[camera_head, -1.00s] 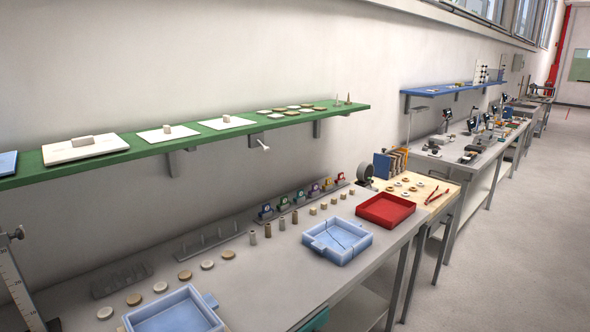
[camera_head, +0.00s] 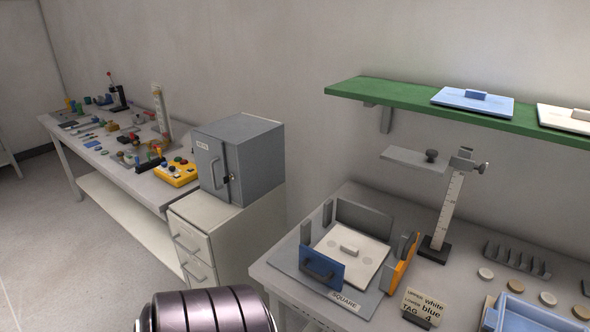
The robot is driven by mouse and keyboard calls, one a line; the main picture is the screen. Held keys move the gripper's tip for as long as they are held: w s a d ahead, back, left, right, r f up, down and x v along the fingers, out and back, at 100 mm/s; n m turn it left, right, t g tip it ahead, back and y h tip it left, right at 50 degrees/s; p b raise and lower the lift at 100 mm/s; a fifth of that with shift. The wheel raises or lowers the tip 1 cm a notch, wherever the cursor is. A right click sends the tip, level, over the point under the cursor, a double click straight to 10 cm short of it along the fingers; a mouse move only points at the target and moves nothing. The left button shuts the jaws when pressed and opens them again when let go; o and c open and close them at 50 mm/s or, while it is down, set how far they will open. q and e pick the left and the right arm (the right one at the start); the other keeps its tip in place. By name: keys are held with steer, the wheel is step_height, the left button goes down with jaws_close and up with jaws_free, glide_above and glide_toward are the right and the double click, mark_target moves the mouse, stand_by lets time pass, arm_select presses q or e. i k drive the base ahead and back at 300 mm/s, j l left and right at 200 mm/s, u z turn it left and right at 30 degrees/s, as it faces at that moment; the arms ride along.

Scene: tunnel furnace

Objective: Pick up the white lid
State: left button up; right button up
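A white square lid-like plate (camera_head: 370,262) with a small block handle lies flat inside the fixture labelled SQUARE on the bench at right. A blue panel with a handle (camera_head: 321,268) stands at its front, an orange panel (camera_head: 403,265) at its right, and grey plates behind and left. Another white lid (camera_head: 565,121) with a handle lies on the green shelf, cut by the right edge. A blue lid (camera_head: 470,100) lies beside it. Neither gripper is in view, and nothing is seen touching the lids.
A height gauge (camera_head: 449,215) stands behind the fixture. A sign (camera_head: 424,306) reads "UPPER white, LOWER blue, TAG 4". A blue tray (camera_head: 520,318) is at bottom right. A grey box (camera_head: 240,160) sits on a cabinet. A cluttered bench stands at left, with clear floor before it.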

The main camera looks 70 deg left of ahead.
mark_target(361, 256)
steer(key=u, duration=1.7)
